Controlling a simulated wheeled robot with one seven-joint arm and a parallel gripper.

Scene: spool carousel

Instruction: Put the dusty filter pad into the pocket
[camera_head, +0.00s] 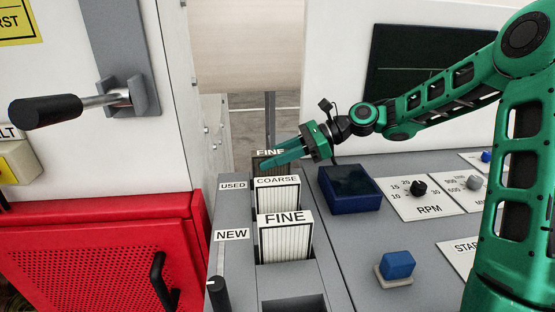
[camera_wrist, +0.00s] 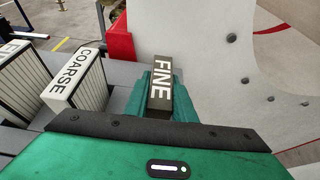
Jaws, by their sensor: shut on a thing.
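The dusty filter pad (camera_head: 270,153) is dark brown with a FINE label on top. My gripper (camera_head: 276,157) is shut on it at the rear end of the grey pad rack (camera_head: 222,209). In the wrist view the pad (camera_wrist: 160,82) stands between my green fingers (camera_wrist: 160,100). Its lower part is hidden by the fingers and the COARSE pad. A USED label (camera_head: 232,186) is on the rack near the rear, and a NEW label (camera_head: 231,235) nearer the front. I cannot tell whether the dusty pad's lower edge is inside a pocket.
A clean COARSE pad (camera_head: 278,194) and a clean FINE pad (camera_head: 285,240) stand in the rack in front. An empty opening (camera_head: 293,305) shows at the bottom. A dark blue box (camera_head: 349,188) is to the right. A white cabinet with a lever (camera_head: 62,110) stands at left.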

